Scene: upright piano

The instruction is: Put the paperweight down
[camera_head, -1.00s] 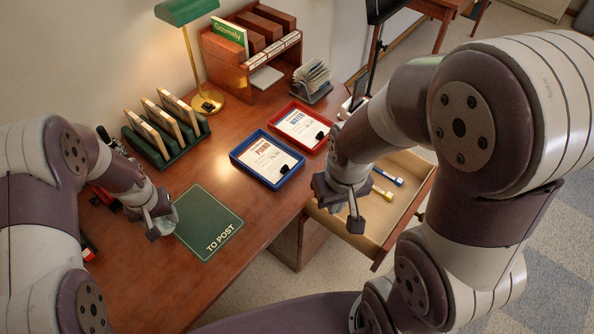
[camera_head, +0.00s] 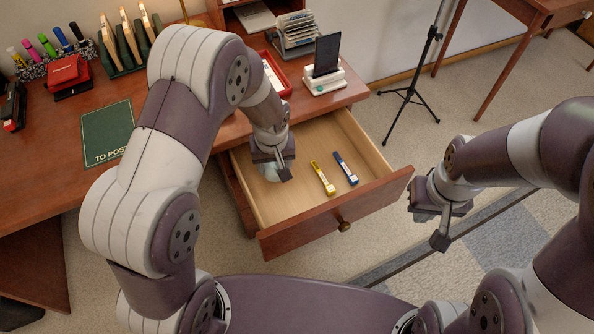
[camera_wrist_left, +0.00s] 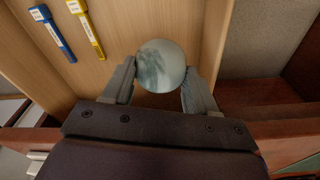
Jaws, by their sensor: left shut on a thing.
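In the head view my left gripper (camera_head: 275,174) reaches down at the left part of the open drawer (camera_head: 265,196), shut on the paperweight (camera_head: 268,172), which is mostly hidden there. I cannot tell whether the ball touches the drawer floor. My right gripper (camera_head: 428,222) hangs empty over the carpet to the right of the drawer; its finger gap is not clear.
A yellow tool (camera_head: 323,178) and a blue tool (camera_head: 346,168) lie in the drawer, right of the ball. A green "TO POST" mat (camera_head: 107,134) lies on the desk (camera_head: 55,180). A white stand (camera_head: 324,80) stands near the desk edge behind the drawer.

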